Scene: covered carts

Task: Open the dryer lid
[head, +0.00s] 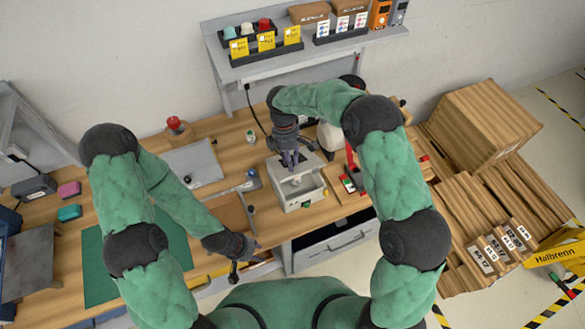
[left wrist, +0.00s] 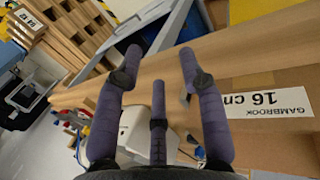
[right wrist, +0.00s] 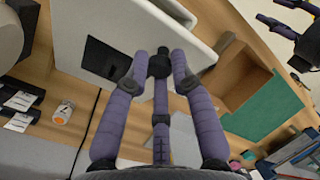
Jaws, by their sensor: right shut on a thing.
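The dryer (head: 306,200) is a small light-grey box on the wooden bench in the head view. My right gripper (head: 295,177) is over its top, pointing down, and hides part of it. In the right wrist view a pale panel with a dark patch (right wrist: 103,58), seemingly part of the dryer, lies under the right gripper (right wrist: 165,66). The fingers are shut on its edge or a part there; I cannot tell exactly which. How far the lid is raised is unclear. My left gripper (head: 237,268) is low at the bench front, fingers apart and empty, also in the left wrist view (left wrist: 160,58).
A small bottle (head: 251,136) stands behind the dryer. A red-and-black device (head: 350,182) stands to its right. A shelf (head: 290,66) with bins is above the back. Cardboard boxes (head: 480,120) stand right of the bench.

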